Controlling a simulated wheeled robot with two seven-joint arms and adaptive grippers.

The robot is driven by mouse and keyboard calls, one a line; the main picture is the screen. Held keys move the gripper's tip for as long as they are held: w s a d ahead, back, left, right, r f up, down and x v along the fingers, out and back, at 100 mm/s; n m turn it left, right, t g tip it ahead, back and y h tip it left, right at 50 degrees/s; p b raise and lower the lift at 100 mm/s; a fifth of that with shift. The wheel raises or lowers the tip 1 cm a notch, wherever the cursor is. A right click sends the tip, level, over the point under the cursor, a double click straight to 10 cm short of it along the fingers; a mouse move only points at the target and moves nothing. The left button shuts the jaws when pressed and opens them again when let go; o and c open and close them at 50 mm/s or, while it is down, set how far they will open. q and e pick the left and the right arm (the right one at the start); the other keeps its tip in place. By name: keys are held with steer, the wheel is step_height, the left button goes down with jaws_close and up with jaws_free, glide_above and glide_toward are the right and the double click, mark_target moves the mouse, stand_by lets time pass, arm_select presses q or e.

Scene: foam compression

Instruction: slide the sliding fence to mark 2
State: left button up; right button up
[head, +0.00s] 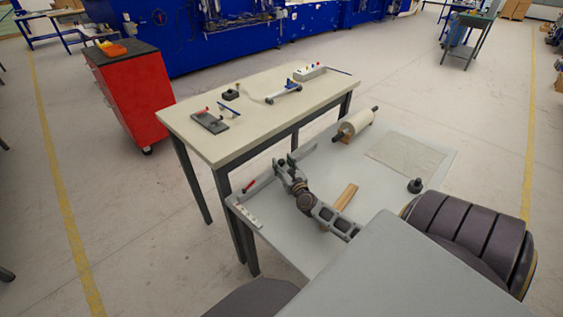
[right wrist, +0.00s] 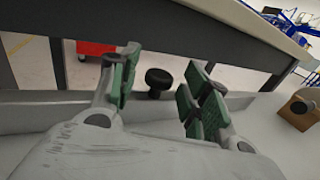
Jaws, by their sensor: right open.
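The sliding fence (head: 268,177) looks like a long grey bar along the far left edge of the low grey table; it also shows as a grey ledge in the right wrist view (right wrist: 45,115). A black knob (right wrist: 158,82) stands at the fence, between my right fingers in that picture and a little beyond their tips. My right gripper (head: 291,162) is at the fence, open and empty; its green-padded fingers (right wrist: 157,95) are spread wide. A pale strip with small red spots (head: 244,214) lies at the table's left corner. I cannot read any mark number. My left gripper is out of view.
A red lever (head: 249,185) stands near the fence's left end. A wooden strip (head: 346,196), a pale roller (head: 355,123), a thin sheet (head: 405,153) and a black knobbed piece (head: 415,186) are on the grey table (head: 310,250). A higher beige bench (head: 240,135) stands behind the fence.

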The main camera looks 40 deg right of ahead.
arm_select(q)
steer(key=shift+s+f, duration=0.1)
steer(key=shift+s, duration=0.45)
arm_select(e)
steer(key=shift+x, duration=0.9)
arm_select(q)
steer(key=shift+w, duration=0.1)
